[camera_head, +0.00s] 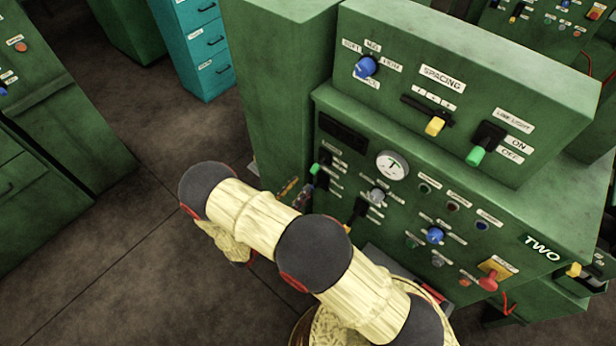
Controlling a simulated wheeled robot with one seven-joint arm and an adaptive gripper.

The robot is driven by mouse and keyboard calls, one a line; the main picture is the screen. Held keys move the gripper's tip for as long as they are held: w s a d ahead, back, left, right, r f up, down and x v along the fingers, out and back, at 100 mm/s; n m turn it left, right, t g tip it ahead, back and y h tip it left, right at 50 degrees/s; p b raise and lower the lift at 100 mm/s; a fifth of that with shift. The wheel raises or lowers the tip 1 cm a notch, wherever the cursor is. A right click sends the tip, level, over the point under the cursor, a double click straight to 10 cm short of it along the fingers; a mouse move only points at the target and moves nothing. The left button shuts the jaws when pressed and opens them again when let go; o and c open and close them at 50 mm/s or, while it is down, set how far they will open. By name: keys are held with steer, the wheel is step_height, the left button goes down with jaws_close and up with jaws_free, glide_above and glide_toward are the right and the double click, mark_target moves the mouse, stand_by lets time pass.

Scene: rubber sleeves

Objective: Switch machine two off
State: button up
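Machine two is the green cabinet (563,226) labelled "TWO" on the right. Its upper panel has a blue knob (366,67), a yellow-tipped slider (435,126) under "SPACING", and a green-tipped lever (476,156) beside "LINE LIGHT", "ON" and "OFF". The green tip is down, near "OFF". The lower panel has a round gauge (392,165), another green-tipped lever (315,169), a blue knob (434,235), and a red knob (488,283) by a yellow plate. Most labels are too small to read.
Other green cabinets (70,130) stand at the left, with a teal drawer unit (203,50) at the back. More green machines are at the upper right. Bare dark floor (130,235) lies left of my arm. Small dark and orange items (289,187) sit beside machine two's lower panel.

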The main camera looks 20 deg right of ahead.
steer(key=shift+v, duration=2.4)
steer(key=shift+f, duration=0.1)
